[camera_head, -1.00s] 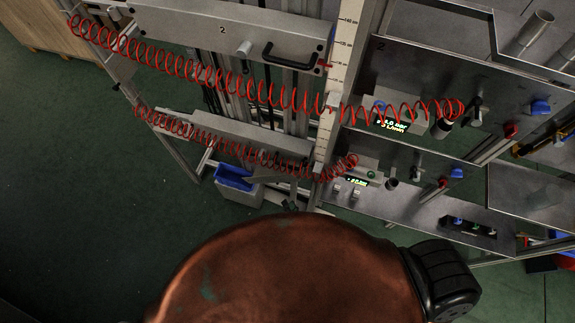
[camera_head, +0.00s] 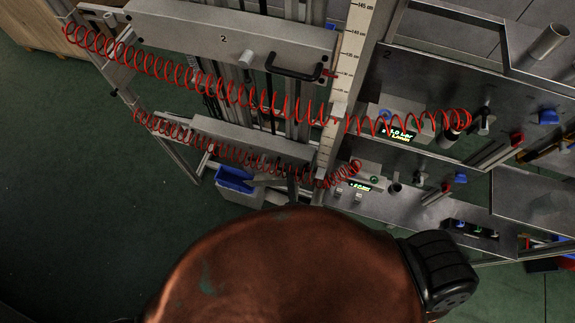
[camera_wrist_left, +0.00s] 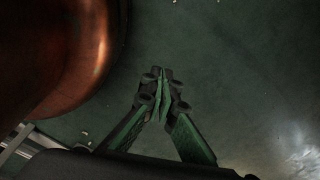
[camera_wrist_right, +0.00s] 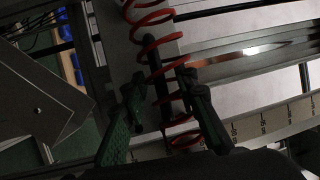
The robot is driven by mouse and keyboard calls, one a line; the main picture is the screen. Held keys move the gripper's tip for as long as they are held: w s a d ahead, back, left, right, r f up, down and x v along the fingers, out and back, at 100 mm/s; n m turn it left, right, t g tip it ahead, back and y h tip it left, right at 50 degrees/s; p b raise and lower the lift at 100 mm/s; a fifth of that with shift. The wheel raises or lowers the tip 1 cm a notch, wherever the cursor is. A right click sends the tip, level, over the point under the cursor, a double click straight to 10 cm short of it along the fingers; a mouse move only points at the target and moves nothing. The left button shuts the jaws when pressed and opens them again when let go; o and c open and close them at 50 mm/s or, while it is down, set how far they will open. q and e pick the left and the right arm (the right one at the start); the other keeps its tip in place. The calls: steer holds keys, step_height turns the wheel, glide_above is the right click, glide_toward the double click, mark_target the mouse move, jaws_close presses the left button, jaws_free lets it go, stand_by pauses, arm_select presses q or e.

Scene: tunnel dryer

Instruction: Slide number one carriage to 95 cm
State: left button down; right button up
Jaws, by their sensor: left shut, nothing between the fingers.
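A pale vertical scale in cm (camera_head: 352,50) stands right of the plates. My right gripper (camera_head: 292,187) is small and dark beside the lower plate in the head view. In the right wrist view my right gripper (camera_wrist_right: 160,88) is open. A black bar, apparently a handle (camera_wrist_right: 165,75), lies between its fingers, with a red coil in front; contact cannot be told. My left gripper (camera_wrist_left: 161,80) is shut and empty over the green floor.
Two red coiled hoses (camera_head: 190,78) stretch across the plates. Grey panels with lit displays (camera_head: 402,135) and knobs stand right of the scale. The floor at left is clear.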

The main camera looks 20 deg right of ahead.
steer(key=shift+w, duration=0.2)
steer(key=shift+c, duration=0.4)
steer(key=c, duration=0.6)
arm_select(q)
steer(key=shift+s, duration=0.45)
arm_select(e)
jaws_close()
arm_select(q)
steer(key=shift+w, duration=0.25)
